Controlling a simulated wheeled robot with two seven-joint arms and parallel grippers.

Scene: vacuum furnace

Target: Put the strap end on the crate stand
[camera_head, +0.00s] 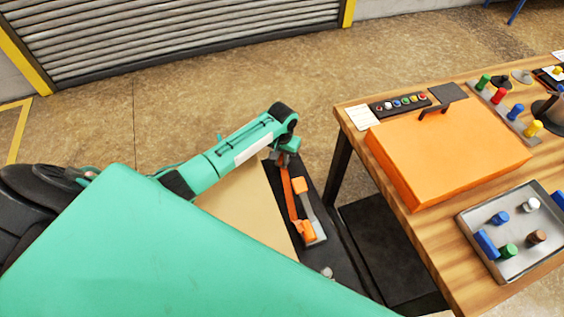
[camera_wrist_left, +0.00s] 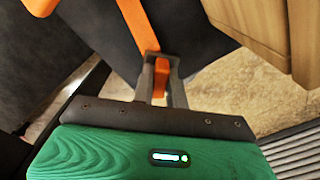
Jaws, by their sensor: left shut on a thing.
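My left gripper (camera_head: 287,157) is at the far end of the dark stand (camera_head: 338,235), probably the crate stand. It is shut on the orange strap (camera_head: 286,187). In the left wrist view the left gripper's fingers (camera_wrist_left: 161,64) pinch the strap's end, and the strap (camera_wrist_left: 137,25) runs away from them over a dark surface (camera_wrist_left: 95,30). In the head view the strap leads down to an orange and grey buckle piece (camera_head: 312,225) on the stand. I cannot tell whether the held end touches the stand. My right gripper is not in view.
A tan box (camera_head: 245,205) stands left of the strap. A wooden table (camera_head: 410,225) to the right carries an orange case (camera_head: 445,155), a metal tray (camera_head: 508,262) with coloured pegs, and small parts. Open floor (camera_head: 210,105) lies beyond the arm.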

